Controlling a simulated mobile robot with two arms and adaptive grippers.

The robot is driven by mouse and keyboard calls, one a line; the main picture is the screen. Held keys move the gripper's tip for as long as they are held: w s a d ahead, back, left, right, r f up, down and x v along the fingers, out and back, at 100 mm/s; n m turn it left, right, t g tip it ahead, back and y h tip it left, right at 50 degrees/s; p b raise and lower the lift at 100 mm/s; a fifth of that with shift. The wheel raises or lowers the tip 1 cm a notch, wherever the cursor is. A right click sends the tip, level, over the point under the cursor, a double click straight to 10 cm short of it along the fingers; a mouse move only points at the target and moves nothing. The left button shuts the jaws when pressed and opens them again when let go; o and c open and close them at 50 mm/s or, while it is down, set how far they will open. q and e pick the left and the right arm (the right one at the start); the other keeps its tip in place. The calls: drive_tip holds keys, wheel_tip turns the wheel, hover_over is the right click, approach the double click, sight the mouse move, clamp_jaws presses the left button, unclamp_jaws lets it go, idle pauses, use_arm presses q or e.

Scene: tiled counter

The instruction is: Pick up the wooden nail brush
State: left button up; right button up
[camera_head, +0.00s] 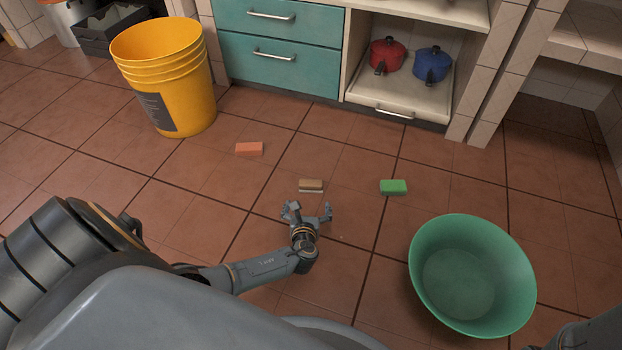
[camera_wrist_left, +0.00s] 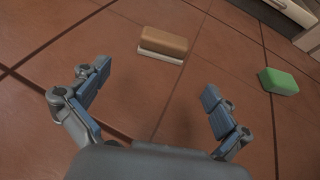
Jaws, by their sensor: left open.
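The wooden nail brush (camera_head: 311,185) lies on the tiled floor in the middle of the head view, brown on top with a pale strip of bristles below. It also shows in the left wrist view (camera_wrist_left: 163,43), ahead of the fingers and a little left of centre. My left gripper (camera_head: 307,208) is open and empty, just on the near side of the brush and apart from it. In the left wrist view its two blue-padded fingers (camera_wrist_left: 155,92) are spread wide with bare floor between them. My right gripper is not in view.
A green sponge (camera_head: 393,187) lies right of the brush, and an orange block (camera_head: 249,149) lies to its upper left. A green basin (camera_head: 447,316) stands at the lower right. A yellow bucket (camera_head: 187,97) stands at the upper left. Teal drawers (camera_head: 280,47) line the back.

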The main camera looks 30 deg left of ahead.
sight(311, 190)
use_arm(q)
drive_tip(key=b+x, duration=0.1)
drive_tip(key=x, duration=0.1)
drive_tip(key=shift+w+a+f, duration=0.15)
drive_tip(key=shift+w+f, duration=0.05)
drive_tip(key=shift+w, duration=0.05)
drive_tip(key=b+x, duration=0.4)
drive_tip(key=shift+w+f, duration=0.25)
drive_tip(key=shift+w, duration=0.05)
drive_tip(key=shift+w+a+b, duration=0.1)
drive_tip(key=shift+w+b, duration=0.15)
drive_tip(key=shift+b, duration=0.1)
drive_tip(key=shift+r, duration=0.1)
drive_tip(key=c, duration=1.2)
